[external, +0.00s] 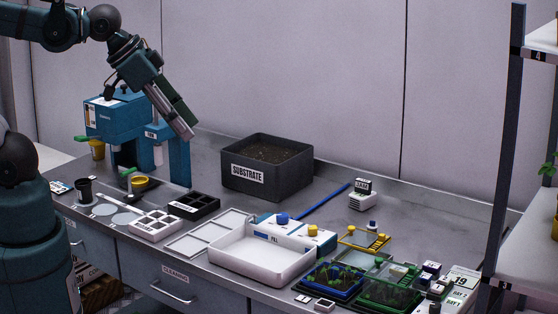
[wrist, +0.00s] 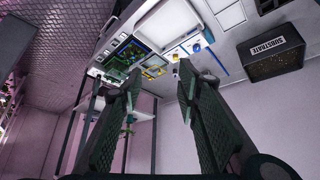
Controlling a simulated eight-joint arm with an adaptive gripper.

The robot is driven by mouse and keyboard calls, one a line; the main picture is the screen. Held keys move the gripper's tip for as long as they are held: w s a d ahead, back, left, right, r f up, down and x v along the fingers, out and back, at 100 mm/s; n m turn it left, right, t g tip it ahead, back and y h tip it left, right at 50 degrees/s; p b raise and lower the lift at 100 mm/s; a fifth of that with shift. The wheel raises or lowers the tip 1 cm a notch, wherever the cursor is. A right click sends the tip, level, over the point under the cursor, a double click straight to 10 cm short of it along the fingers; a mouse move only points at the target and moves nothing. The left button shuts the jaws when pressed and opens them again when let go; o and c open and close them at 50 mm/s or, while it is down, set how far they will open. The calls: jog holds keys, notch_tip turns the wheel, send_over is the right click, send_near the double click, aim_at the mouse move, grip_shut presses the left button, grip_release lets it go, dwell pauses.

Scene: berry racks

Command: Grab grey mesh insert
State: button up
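My gripper (external: 188,133) is raised above the left part of the bench, in front of the blue machine. In the wrist view its two dark fingers (wrist: 158,78) are spread apart with nothing between them. Flat grey round pieces (external: 124,218) lie on the bench at the left, near the front edge, below my gripper and well apart from it. One may be the grey mesh insert, but they are too small to show any mesh. A dark pot (external: 84,192) and a yellow pot (external: 139,184) stand by them.
The blue machine (external: 120,120) stands behind the pots. White (external: 155,226) and black (external: 194,206) cell trays lie to the right. Beyond are the substrate bin (external: 265,170), a white tray (external: 260,262) and seedling trays. A shelf rack (external: 508,150) stands at far right.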

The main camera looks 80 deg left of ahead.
jog(key=w+a+r+n+g, duration=0.2)
jog(key=w, duration=1.1)
jog(key=n+g+b, duration=0.2)
jog(key=n+g, duration=0.3)
jog(key=n, duration=0.1)
send_over(372, 230)
jog(key=a, duration=0.1)
jog(key=f, duration=2.8)
jog(key=shift+a+f, duration=0.2)
jog(key=shift+w+f, duration=0.15)
jog(key=shift+f, duration=0.2)
jog(key=shift+f, duration=1.25)
